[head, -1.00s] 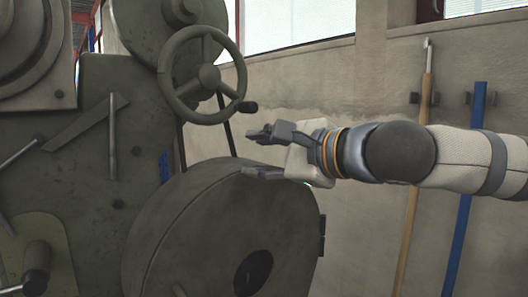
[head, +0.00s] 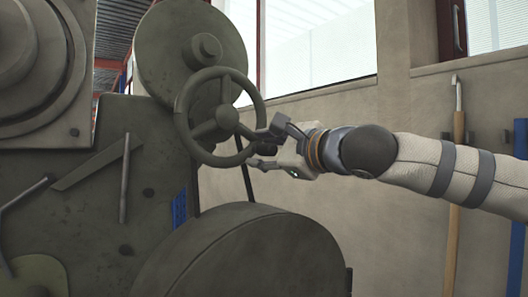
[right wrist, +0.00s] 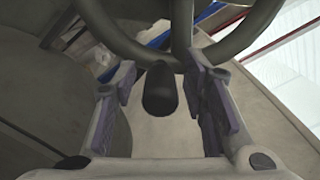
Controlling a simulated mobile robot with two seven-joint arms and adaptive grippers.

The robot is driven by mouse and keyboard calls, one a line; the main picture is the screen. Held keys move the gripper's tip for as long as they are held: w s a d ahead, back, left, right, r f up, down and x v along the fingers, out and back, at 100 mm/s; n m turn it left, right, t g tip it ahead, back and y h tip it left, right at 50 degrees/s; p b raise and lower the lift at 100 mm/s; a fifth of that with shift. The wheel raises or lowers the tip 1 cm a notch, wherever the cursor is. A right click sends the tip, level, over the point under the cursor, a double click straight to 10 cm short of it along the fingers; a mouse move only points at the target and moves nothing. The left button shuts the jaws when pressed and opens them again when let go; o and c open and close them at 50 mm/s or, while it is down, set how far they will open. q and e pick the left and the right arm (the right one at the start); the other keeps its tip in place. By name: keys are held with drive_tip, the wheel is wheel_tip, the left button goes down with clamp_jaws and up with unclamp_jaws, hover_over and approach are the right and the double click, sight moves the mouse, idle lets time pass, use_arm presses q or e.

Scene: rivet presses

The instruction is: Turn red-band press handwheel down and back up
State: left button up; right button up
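The dark green handwheel (head: 226,118) is on the upper part of the press (head: 90,215), facing me. Its dark handle knob (right wrist: 160,90) sticks out at the lower right of the rim, partly hidden by my gripper in the head view. My right gripper (head: 258,148) is open at that knob. In the right wrist view its two fingers (right wrist: 163,100) stand on either side of the knob, with a gap on each side. No red band shows on the press. My left gripper is out of view.
A large round drum cover (head: 250,260) bulges below the handwheel. Levers (head: 125,180) stick out on the press's left part. A wooden-handled tool (head: 455,200) and a blue bar (head: 519,200) hang on the wall at right.

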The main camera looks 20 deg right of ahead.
drive_tip(key=shift+c, duration=0.6)
clamp_jaws()
